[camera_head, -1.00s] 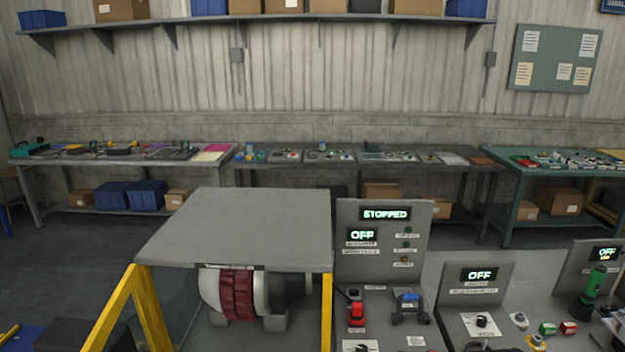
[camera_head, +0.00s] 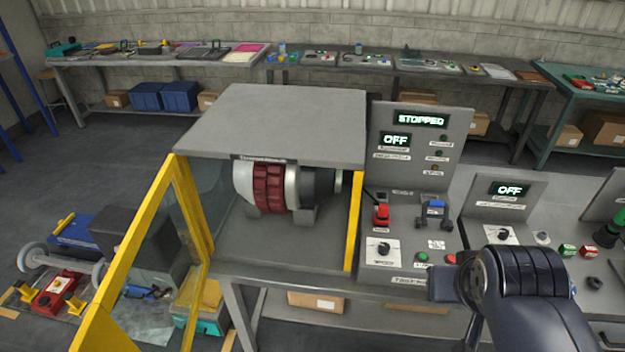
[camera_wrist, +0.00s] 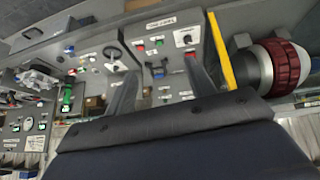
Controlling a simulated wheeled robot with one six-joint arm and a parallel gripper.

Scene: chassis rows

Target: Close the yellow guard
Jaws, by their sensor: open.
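The yellow guard (camera_head: 128,262) is a yellow-framed clear door standing swung open at the left of the grey test enclosure (camera_head: 290,120). The enclosure's front is open, and the red and silver machine (camera_head: 268,188) inside is exposed. My gripper (camera_wrist: 158,88) shows in the wrist view with its two fingers apart and nothing between them. In the head view my dark arm (camera_head: 520,285) is at the lower right, in front of the control panels and well apart from the guard. The wrist view also shows the enclosure's yellow right post (camera_wrist: 220,52) and the red machine.
The control panel (camera_head: 420,150) beside the enclosure reads STOPPED and OFF, with a red switch (camera_head: 381,215) and blue-topped handle below. A cart with a red box (camera_head: 55,295) stands on the floor at left, near the guard. Benches line the back wall.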

